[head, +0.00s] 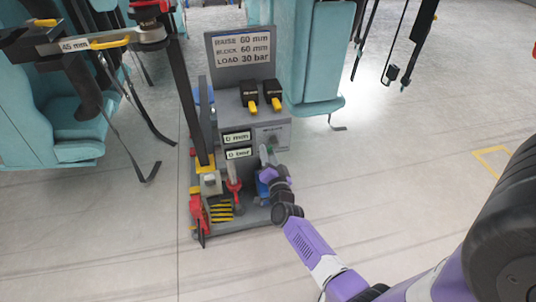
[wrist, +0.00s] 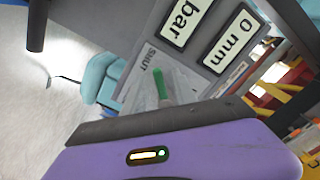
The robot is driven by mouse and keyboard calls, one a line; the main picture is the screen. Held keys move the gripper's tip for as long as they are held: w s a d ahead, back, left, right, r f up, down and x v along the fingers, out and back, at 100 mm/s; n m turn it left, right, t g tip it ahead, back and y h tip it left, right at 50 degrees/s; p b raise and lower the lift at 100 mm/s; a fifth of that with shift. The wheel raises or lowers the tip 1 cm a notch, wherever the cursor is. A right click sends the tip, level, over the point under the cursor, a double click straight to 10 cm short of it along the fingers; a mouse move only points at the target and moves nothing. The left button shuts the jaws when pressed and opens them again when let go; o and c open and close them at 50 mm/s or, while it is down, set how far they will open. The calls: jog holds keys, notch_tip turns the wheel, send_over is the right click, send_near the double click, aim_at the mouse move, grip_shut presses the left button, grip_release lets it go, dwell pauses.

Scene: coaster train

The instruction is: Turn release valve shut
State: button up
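The release valve shows in the wrist view as a short green-tipped handle (wrist: 161,88) on a light grey plate, close to the word SHUT (wrist: 153,58). Its lower part is hidden behind the dark edge of my gripper's body. The purple gripper body fills the bottom of the wrist view. Its fingertips are not clear, so I cannot tell whether it is open or touching the handle.
Displays reading 0 mm (head: 237,136) and 0 bar (head: 238,153) are on the box. Two yellow-tipped black levers (head: 251,98) stand on top. A red-handled part (head: 234,186) and a dark post (head: 187,100) are at left. Teal seats (head: 318,55) stand behind; floor at right is clear.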

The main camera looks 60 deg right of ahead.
jog(key=p+v, duration=0.2)
jog(key=v, duration=0.5)
jog(key=shift+s+a, duration=0.25)
jog(key=shift+s, duration=0.05)
jog(key=s+a+r+n+t+y+p, duration=0.35)
jog(key=a+r+n+t+y, duration=0.2)
jog(key=a+r+n, duration=0.8)
jog(key=s+a+r+n+g+y+p, duration=0.2)
jog(key=s+a+r+n+y+p, duration=0.3)
jog(key=s+a+r, duration=1)
jog(key=s+a+y+p, duration=0.1)
jog(key=s+a+y, duration=0.1)
jog(key=a+y, duration=0.1)
jog(key=shift+s+a+r, duration=0.15)
jog(key=shift+s+a, duration=0.15)
jog(key=shift+a, duration=0.3)
